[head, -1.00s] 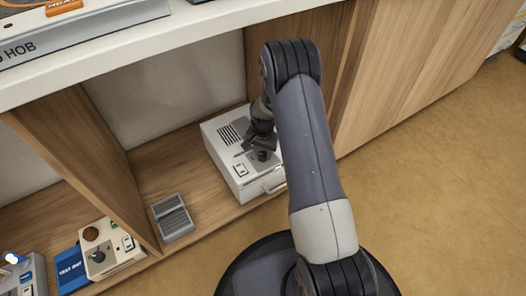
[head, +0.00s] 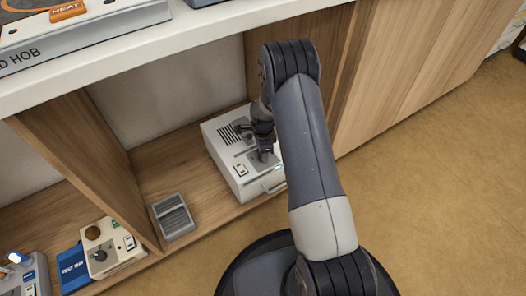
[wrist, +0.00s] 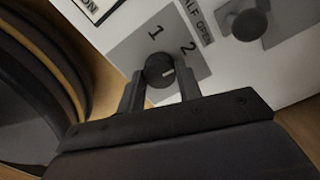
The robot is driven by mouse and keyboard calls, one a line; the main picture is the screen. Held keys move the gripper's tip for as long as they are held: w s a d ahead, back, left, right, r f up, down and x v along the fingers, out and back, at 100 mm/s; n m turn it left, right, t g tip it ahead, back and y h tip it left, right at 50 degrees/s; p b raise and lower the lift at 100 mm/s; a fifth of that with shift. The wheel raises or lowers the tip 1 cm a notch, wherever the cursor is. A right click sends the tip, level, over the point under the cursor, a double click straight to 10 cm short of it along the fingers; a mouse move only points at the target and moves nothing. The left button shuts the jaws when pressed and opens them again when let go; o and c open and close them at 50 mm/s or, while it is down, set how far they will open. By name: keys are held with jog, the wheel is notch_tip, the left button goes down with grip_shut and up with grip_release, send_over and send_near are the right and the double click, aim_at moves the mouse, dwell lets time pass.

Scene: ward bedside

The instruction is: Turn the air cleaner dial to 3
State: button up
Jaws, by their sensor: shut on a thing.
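The air cleaner, a white box (head: 222,165) with a vent grille on top, stands in the open shelf bay. Its round dark dial (wrist: 156,66) is in the middle of the wrist view, on a grey plate printed with 1 and 2. The dial's pale mark points right and slightly up in that view, below the direction of the 2. No 3 can be read; the right finger covers part of the plate. My gripper (wrist: 160,88) is shut on the dial, one finger on each side. In the head view my gripper (head: 263,152) hides the dial.
A grey ribbed box (head: 174,217) lies left of the air cleaner. A wooden divider (head: 85,165) separates the bay from other devices. The white counter (head: 110,58) overhangs above.

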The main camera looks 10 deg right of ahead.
jog(key=m, duration=0.5)
jog(key=shift+m, duration=0.3)
jog(key=m, duration=0.5)
jog(key=shift+m, duration=0.3)
jog(key=shift+a, duration=0.1)
jog(key=o, duration=1)
notch_tip(320, 180, up, 11)
jog(key=p, duration=0.4)
jog(key=shift+f, duration=0.1)
jog(key=shift+f, duration=0.15)
